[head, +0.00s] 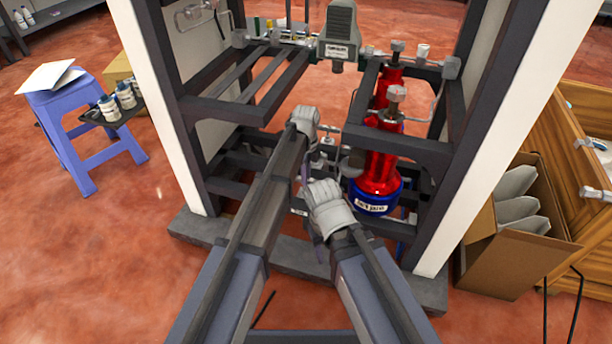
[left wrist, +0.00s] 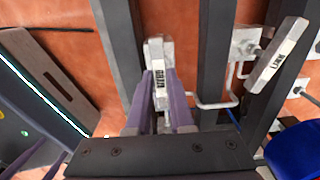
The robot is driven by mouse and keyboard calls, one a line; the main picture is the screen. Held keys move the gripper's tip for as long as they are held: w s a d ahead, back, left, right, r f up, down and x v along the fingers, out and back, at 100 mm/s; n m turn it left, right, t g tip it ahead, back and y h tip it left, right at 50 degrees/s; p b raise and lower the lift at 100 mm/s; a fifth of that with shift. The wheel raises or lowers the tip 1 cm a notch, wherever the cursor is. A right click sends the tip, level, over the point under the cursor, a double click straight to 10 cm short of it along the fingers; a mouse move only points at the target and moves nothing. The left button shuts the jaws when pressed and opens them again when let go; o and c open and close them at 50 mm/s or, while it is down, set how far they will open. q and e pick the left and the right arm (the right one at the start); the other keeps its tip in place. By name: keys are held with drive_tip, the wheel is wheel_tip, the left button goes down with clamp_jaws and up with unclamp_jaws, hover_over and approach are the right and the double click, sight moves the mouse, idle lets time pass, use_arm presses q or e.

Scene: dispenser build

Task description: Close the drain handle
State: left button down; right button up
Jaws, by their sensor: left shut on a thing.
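The drain handle (left wrist: 158,88) is a pale bar with a printed label in the left wrist view. It stands between the two purple fingers of my left gripper (left wrist: 161,80), which are shut on it. In the head view my left gripper (head: 305,168) reaches down into the frame, largely covered by my own arm, and I cannot make out the handle there. My right arm ends in front of the frame, lower and to the right; its fingers are mostly hidden beneath its grey wrist part.
A second labelled handle (left wrist: 277,56) sits to the right in the left wrist view. A red cylinder (head: 381,160) with a blue base (head: 376,194) stands right of my arms. Dark frame bars and white posts (head: 158,100) enclose the space. A cardboard box (head: 515,245) stands outside right.

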use_arm(q)
drive_tip(key=c, duration=0.8)
unclamp_jaws()
